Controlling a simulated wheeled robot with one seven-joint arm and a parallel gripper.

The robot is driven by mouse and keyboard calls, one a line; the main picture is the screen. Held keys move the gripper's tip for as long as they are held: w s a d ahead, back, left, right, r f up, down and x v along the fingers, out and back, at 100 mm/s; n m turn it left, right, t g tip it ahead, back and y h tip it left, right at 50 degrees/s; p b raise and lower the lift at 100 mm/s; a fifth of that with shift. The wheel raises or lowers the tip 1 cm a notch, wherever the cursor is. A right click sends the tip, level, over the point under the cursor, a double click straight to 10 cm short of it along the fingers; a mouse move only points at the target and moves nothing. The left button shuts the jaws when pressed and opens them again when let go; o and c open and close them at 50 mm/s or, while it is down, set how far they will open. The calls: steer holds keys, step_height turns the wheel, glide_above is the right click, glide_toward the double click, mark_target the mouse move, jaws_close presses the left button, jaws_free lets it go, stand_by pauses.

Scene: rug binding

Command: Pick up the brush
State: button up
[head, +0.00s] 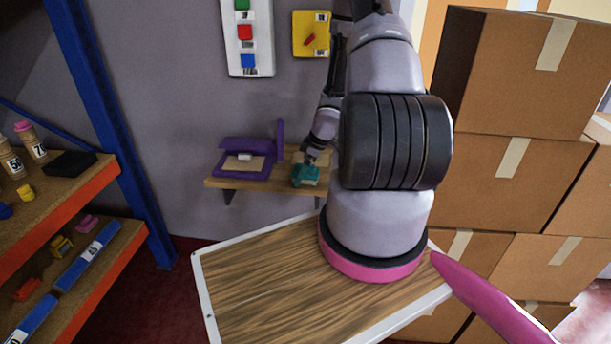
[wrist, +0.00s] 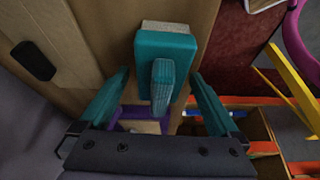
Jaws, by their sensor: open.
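The brush (wrist: 167,46) shows in the wrist view as a teal block with a raised teal handle and a pale grey strip along its far edge. My gripper (wrist: 160,76) is open, its two teal fingers apart on either side of the handle, with a visible gap on both sides. In the head view my gripper (head: 306,168) is small and partly hidden by my own arm, over the right part of a small wall shelf (head: 222,183). Teal shows there, but I cannot separate brush from fingers.
A purple open box (head: 240,173) stands on the shelf, left of my gripper. Stacked cardboard boxes (head: 510,185) stand at the right. A blue-posted rack (head: 105,110) with small items is at the left. A wood-topped table (head: 270,285) is in front.

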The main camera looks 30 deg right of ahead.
mark_target(302, 164)
jaws_close()
steer(key=shift+r, duration=0.1)
step_height(302, 164, up, 10)
steer(key=shift+f, duration=0.1)
stand_by(0.4)
